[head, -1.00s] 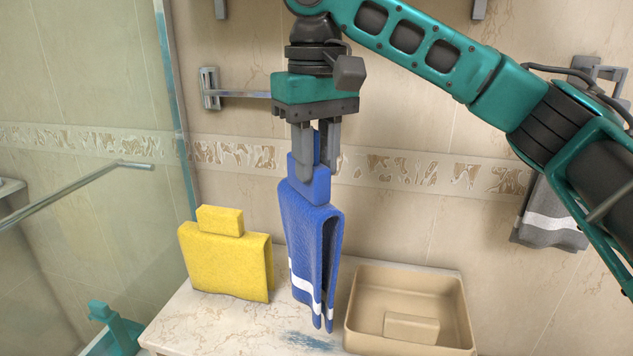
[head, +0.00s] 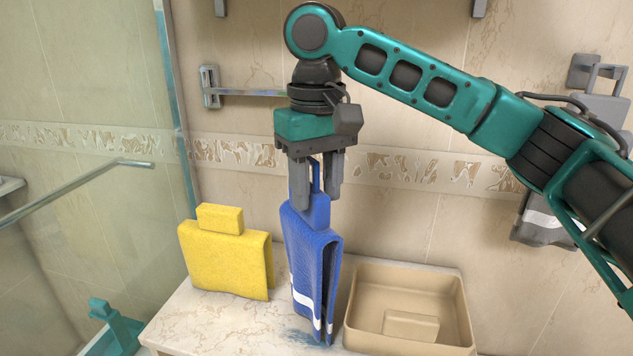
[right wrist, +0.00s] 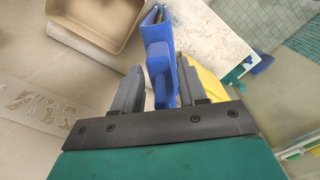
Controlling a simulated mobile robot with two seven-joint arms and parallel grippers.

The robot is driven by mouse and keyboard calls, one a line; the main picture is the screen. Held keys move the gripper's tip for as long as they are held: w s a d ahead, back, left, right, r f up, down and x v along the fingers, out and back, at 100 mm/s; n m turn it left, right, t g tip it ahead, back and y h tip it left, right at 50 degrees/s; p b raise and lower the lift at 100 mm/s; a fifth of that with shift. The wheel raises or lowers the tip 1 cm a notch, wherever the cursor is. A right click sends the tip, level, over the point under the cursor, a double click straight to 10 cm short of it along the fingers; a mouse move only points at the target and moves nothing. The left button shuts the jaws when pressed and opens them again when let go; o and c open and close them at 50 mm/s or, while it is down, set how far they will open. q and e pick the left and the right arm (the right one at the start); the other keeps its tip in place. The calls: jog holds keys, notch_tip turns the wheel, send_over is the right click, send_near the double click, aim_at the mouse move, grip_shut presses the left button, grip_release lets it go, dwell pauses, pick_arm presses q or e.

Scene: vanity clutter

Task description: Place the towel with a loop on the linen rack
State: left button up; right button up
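The blue towel (head: 310,255) with white stripes hangs upright, with a thick tab and a thin loop (head: 316,175) at its top. My right gripper (head: 316,203) is above it, with one finger on each side of the tab; it appears shut on the towel. In the right wrist view the towel (right wrist: 158,62) shows between the two fingers; exact contact is hard to see. Its lower edge is close above or touching the counter. The linen rack is not clearly identifiable; a chrome wall bar (head: 250,94) runs behind the gripper. My left gripper is not in view.
A yellow towel (head: 225,262) stands on the counter (head: 205,325) to the left. A beige bin (head: 455,300) holding a beige block stands close to the right. A grey towel (head: 545,215) hangs at the right wall. A glass panel with a bar (head: 75,190) is at left.

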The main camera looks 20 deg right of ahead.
jog(key=shift+o, duration=0.8)
jog(key=shift+r, duration=3.95)
